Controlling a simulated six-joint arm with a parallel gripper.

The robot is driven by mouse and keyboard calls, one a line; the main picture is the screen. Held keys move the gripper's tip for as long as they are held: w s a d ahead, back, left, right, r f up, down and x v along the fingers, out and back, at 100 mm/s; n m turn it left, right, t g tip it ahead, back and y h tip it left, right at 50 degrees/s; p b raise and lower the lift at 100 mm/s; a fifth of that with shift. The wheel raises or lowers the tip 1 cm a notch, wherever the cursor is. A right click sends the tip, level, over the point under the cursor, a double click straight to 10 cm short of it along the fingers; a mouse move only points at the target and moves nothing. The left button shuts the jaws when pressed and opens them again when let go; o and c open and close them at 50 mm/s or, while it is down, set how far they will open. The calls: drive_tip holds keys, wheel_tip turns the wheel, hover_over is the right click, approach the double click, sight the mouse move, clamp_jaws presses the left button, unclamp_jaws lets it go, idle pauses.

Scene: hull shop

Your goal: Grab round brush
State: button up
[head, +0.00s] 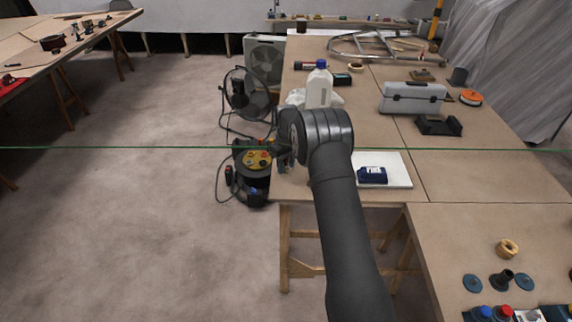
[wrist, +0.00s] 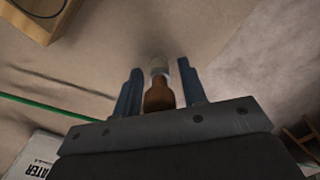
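The round brush (wrist: 159,92) shows in the wrist view, with a brown handle, a pale metal collar and a dim, blurred tip. It lies between the two fingers of my gripper (wrist: 160,68). A gap shows on the left of the handle, and the right finger is very close to it, so the fingers look open around it. I cannot tell whether the right finger touches it. In the head view my gripper (head: 284,150) is at the left edge of the workbench (head: 385,130), mostly hidden by my wrist. The brush is not visible there.
A white bottle with a blue cap (head: 319,88) stands just beyond my wrist. A dark blue container (head: 372,175) lies on a white board to the right. A grey toolbox (head: 412,97) stands farther right. A black and yellow vacuum (head: 252,168) and a fan (head: 247,94) stand left of the bench.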

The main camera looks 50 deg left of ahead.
drive_tip(key=c, duration=0.7)
